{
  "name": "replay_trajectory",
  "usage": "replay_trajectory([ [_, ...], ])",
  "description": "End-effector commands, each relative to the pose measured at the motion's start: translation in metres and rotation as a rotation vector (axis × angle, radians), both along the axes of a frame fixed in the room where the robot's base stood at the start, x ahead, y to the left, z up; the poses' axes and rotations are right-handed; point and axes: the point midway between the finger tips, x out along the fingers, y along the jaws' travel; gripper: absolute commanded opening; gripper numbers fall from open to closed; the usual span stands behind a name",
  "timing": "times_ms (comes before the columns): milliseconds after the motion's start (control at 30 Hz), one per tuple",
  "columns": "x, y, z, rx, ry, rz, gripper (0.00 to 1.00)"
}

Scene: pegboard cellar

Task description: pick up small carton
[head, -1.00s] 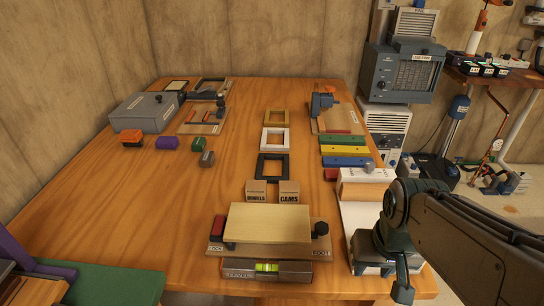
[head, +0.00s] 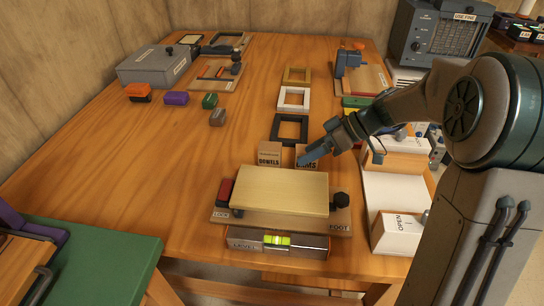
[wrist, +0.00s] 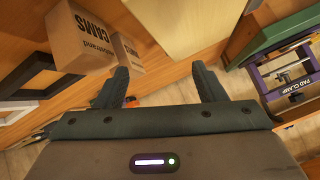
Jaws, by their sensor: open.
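Two small brown cartons stand side by side behind the pale wooden board: one marked DOWELS (head: 269,156) and one marked CAMS (head: 300,149). My gripper (head: 309,156) is in front of the CAMS carton in the head view and partly covers it. In the wrist view the CAMS carton (wrist: 82,38) is large at the upper left, and the other carton (wrist: 128,52) is beside it. The gripper (wrist: 160,82) has its two fingers apart with nothing between them. Both cartons are outside the fingers; I cannot tell whether a finger touches one.
The pale board (head: 280,190) rests on a base in front of the cartons, with a spirit level (head: 277,243) before it. A black frame (head: 290,129) is behind them. A white box marked OPEN (head: 396,232) stands at right. The table's left middle is clear.

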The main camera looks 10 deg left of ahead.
Motion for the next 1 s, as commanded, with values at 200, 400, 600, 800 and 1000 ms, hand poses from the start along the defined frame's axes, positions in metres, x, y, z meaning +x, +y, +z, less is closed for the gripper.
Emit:
replay_trajectory([
  [200, 0.052, 0.024, -0.022, 0.238, -0.219, 0.13, 0.64],
  [400, 0.073, 0.032, -0.027, 0.334, -0.338, 0.169, 0.64],
  [600, 0.074, 0.05, -0.033, 0.348, -0.357, 0.178, 0.64],
  [800, 0.069, 0.073, -0.041, 0.347, -0.355, 0.179, 0.64],
  [1000, 0.066, 0.098, -0.05, 0.345, -0.356, 0.178, 0.64],
])
